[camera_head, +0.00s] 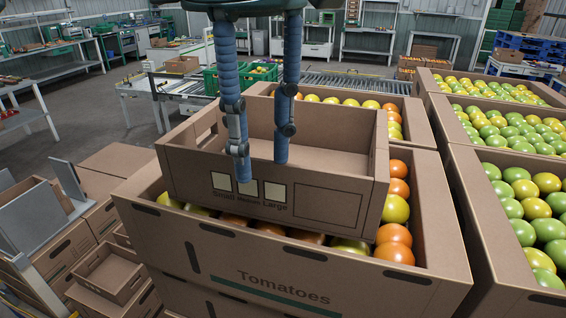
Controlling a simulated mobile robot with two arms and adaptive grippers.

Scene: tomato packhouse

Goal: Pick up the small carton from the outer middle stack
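The small carton (320,205) is an open, empty brown box with "Small Medium Large" printed on its front. It lies over the tomatoes of the large "Tomatoes" crate (330,270); whether it rests on them I cannot tell. My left gripper (262,172) reaches down from the top with two long blue ribbed fingers at the carton's front wall. One finger is in front of this wall; the other is behind it, its tip hidden. A clear gap shows between the fingers, and I see no firm hold. My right gripper is not in view.
Crates of green and yellow tomatoes (505,150) stand close on the right. Another tomato crate (420,125) is just behind the carton. Several smaller empty boxes (110,270) are stacked at lower left. A roller conveyor (335,80) and green crates (225,80) lie further back.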

